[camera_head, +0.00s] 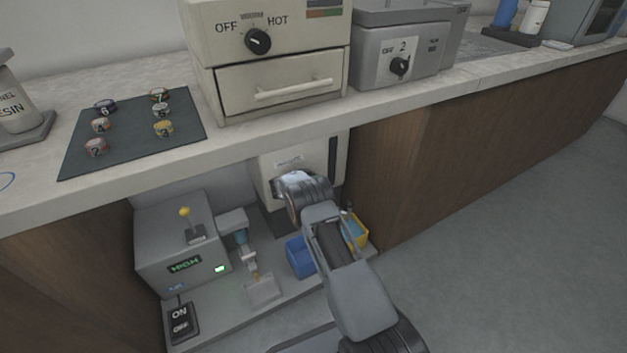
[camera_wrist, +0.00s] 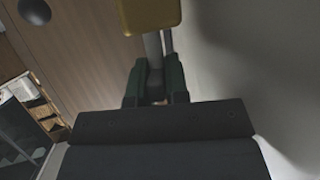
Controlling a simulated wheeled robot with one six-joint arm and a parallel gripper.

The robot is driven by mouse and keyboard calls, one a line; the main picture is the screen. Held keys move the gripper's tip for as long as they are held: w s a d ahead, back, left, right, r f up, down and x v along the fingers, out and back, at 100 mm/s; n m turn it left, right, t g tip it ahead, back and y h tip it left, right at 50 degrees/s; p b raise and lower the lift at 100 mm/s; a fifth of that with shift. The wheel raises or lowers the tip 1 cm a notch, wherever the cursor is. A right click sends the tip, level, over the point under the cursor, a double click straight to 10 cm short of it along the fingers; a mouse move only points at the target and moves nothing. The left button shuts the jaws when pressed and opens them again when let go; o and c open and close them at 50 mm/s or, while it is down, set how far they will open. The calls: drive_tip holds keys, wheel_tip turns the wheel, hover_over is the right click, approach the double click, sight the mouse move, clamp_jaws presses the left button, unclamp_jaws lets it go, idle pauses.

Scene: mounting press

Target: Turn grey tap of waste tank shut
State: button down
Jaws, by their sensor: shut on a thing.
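The pale box-shaped tank (camera_head: 338,165) stands under the counter, with a small label on its front. My arm reaches to its front in the head view and covers the tap area there. In the wrist view my gripper (camera_wrist: 157,78) has its two dark green fingers closed around a grey bar (camera_wrist: 152,48), which looks like the grey tap. A yellow-brown block (camera_wrist: 152,14) sits at the far end of this bar. The tap's exact angle is hard to tell.
A grey machine (camera_head: 175,245) with a yellow-knobbed lever and a HIGH display stands left on the low shelf. A blue bin (camera_head: 299,257) and a yellow bin (camera_head: 357,232) flank my arm. The counter edge (camera_head: 230,140) overhangs. Open floor (camera_head: 500,230) lies right.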

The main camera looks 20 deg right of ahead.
drive_tip(key=shift+r+m+g, duration=0.1)
drive_tip(key=shift+m+g, duration=0.3)
drive_tip(key=c, duration=1.1)
unclamp_jaws()
drive_tip(key=shift+c, duration=0.2)
drive_tip(key=p+v, duration=0.4)
drive_tip(key=v, duration=0.9)
drive_tip(key=shift+a+p, duration=0.35)
drive_tip(key=shift+a, duration=0.1)
drive_tip(key=shift+s, duration=0.1)
